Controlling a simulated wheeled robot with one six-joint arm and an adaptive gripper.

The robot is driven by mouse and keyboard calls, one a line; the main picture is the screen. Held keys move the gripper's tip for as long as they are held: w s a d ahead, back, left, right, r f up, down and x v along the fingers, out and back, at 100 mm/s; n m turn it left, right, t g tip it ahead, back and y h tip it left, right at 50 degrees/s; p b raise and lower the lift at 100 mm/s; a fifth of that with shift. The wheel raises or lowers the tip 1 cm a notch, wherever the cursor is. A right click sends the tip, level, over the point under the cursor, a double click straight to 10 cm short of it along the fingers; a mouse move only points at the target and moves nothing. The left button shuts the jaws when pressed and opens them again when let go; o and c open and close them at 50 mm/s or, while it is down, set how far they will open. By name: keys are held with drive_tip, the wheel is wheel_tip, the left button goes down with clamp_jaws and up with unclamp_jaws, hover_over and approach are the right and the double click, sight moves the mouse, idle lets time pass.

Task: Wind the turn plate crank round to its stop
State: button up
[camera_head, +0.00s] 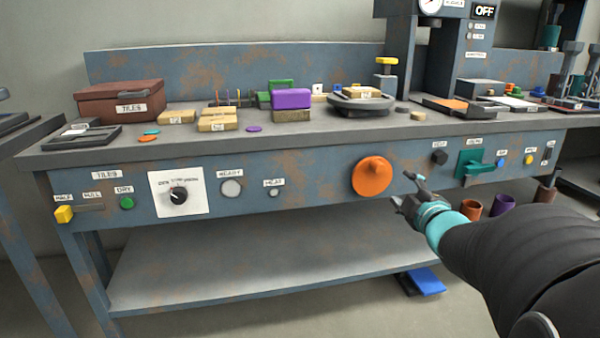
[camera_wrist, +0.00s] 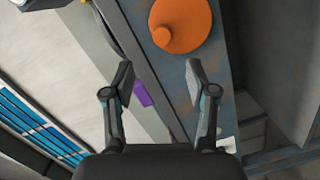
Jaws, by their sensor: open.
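The crank appears as an orange round disc (camera_head: 372,180) with a small knob near its upper edge, on the bench's front panel. It also shows at the top of the wrist view (camera_wrist: 190,15), with its knob (camera_wrist: 162,37) toward the lower left. The dark round turn plate (camera_head: 345,106) sits on the bench top above it, bearing a tan block. My gripper (camera_head: 404,190) is open and empty, just right of the disc in the head view. In the wrist view its spread fingertips (camera_wrist: 159,73) are below the disc, apart from it.
A black knob (camera_head: 439,157) and a teal lever plate (camera_head: 475,163) are on the panel to the right. Brown and purple cups (camera_head: 502,204) hang near my arm. A dial (camera_head: 179,195) is at left. The lower shelf (camera_head: 240,265) is bare.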

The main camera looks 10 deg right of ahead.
sight(381, 170)
drive_tip(key=w+n, duration=0.1)
drive_tip(key=w, duration=0.3)
drive_tip(key=w+y, duration=0.1)
drive_tip(key=w, duration=0.4)
drive_tip(key=w+f+n+y, duration=0.1)
drive_tip(key=w, duration=0.4)
drive_tip(key=shift+w+n+t+b, duration=0.1)
drive_tip(key=shift+n+t+b, duration=0.2)
drive_tip(key=shift+t, duration=0.1)
clamp_jaws()
